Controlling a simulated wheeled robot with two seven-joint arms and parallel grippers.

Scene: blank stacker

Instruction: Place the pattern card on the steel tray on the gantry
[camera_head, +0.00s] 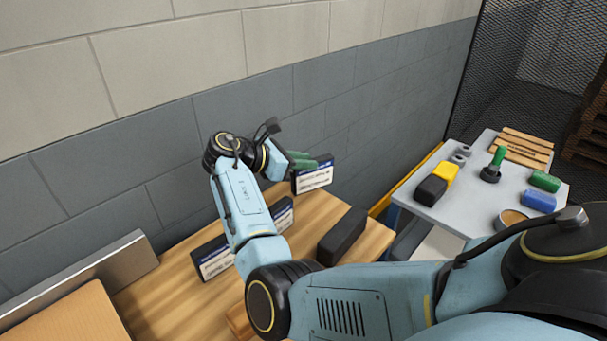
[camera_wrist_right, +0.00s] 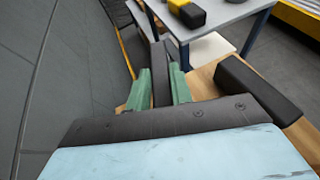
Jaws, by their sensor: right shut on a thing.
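My right gripper (camera_head: 303,161) has green fingers and is shut on a dark card with a white and blue printed label (camera_head: 313,178), held upright above the far end of the wooden table. In the right wrist view the green fingers (camera_wrist_right: 162,88) close on the card's dark edge (camera_wrist_right: 160,72). Two similar labelled cards stand on the table, one at the left (camera_head: 213,258) and one partly behind my arm (camera_head: 284,214). I cannot make out the steel tray or the gantry with certainty. My left gripper is not in view.
A black block (camera_head: 342,235) lies on the wooden table (camera_head: 165,300). A grey metal strip (camera_head: 85,280) and a brown board (camera_head: 70,318) are at the left. A grey table (camera_head: 455,205) at the right carries several small items. A block wall runs close behind.

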